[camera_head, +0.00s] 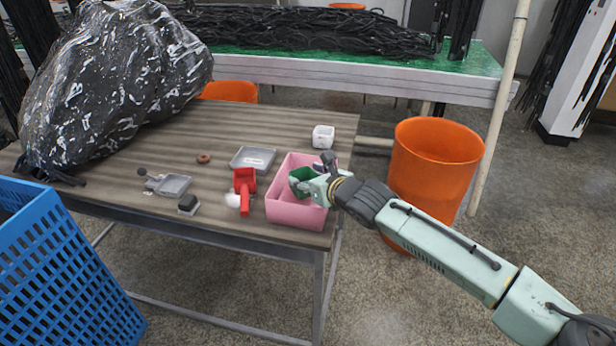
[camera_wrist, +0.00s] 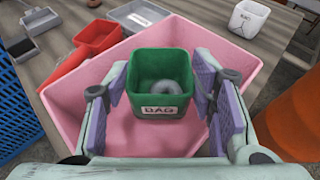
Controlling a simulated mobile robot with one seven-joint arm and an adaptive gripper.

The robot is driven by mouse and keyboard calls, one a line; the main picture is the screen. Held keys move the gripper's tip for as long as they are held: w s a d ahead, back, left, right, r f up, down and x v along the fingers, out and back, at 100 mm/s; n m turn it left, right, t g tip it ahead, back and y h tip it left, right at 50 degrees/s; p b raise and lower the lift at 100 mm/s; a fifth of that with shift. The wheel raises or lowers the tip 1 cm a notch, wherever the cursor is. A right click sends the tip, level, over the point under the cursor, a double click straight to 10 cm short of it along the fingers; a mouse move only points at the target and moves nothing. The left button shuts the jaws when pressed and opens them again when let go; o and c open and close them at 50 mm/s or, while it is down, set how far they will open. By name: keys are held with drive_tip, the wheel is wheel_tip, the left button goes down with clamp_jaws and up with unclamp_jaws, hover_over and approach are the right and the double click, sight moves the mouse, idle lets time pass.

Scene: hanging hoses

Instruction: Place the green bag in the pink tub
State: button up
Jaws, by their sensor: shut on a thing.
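The green bag (camera_head: 300,178) looks like a small open green box; in the wrist view (camera_wrist: 140,88) its front reads "BAG" and a grey ring lies inside it. My gripper (camera_wrist: 162,88) is shut on it, with purple finger pads at its left and right sides. The pink tub (camera_head: 296,212) stands near the table's right front corner, and its walls surround the bag in the wrist view (camera_wrist: 72,112). The bag is within the tub's opening, upright. Whether it touches the tub floor is hidden.
A red scoop-like container (camera_head: 245,183) and a grey tray (camera_head: 253,158) sit left of the tub. A white box (camera_head: 323,137) stands behind it. An orange bin (camera_head: 435,165) is right of the table; a blue crate (camera_head: 65,275) is front left.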

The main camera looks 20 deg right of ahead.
drive_tip(key=shift+f, duration=0.45)
drive_tip(key=o, duration=0.8)
drive_tip(key=shift+f, duration=0.1)
drive_tip(key=shift+r, duration=0.5)
drive_tip(key=v, duration=1.2)
drive_tip(key=shift+r, duration=0.25)
drive_tip(key=shift+w+a, duration=0.1)
